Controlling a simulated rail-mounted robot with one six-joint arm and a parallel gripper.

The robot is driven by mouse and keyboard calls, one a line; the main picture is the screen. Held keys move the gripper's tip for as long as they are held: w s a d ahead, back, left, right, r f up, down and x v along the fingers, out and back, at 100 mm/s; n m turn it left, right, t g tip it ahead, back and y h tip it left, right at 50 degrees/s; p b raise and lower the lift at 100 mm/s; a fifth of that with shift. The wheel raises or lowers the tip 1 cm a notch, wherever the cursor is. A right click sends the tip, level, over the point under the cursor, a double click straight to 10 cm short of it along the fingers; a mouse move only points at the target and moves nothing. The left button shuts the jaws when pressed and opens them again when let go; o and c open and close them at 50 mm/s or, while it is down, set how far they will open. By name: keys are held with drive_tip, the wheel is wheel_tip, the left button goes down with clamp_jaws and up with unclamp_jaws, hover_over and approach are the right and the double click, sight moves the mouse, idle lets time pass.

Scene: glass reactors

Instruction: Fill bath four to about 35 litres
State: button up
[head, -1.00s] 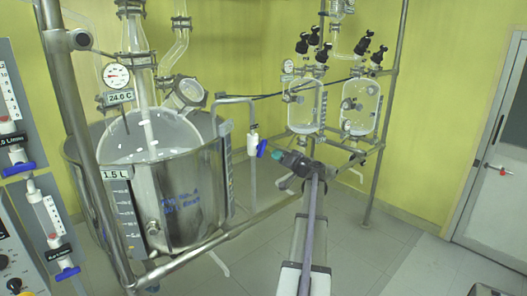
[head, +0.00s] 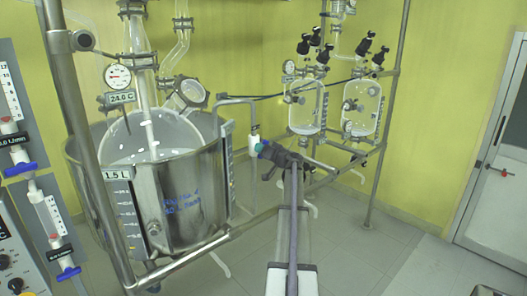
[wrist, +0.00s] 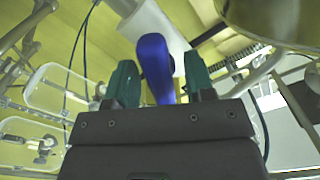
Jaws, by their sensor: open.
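The steel bath (head: 185,205) stands at left around a glass vessel; blue handwriting on its wall is too small to read for sure. A bent pipe with a white valve (head: 254,142) stands at the bath's right side. My gripper (head: 263,148) is at this valve and covers its handle in the head view. In the wrist view, the blue handle (wrist: 156,68) lies between the two green fingers of my open gripper (wrist: 160,80), with a gap visible on the right side.
A metal frame rail (head: 200,245) runs along the bath's front, and a post (head: 75,140) rises at left. Two smaller glass vessels (head: 361,108) hang at the back right. A panel with blue-handled flow meters (head: 50,225) is at far left.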

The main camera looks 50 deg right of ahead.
drive_tip(key=c, duration=0.8)
drive_tip(key=shift+o, duration=0.2)
drive_tip(key=shift+m, duration=0.4)
drive_tip(key=m, duration=0.5)
drive_tip(key=shift+m, duration=0.3)
drive_tip(key=m, duration=0.5)
drive_tip(key=shift+m, duration=0.3)
drive_tip(key=o, duration=0.8)
drive_tip(key=shift+c, duration=0.2)
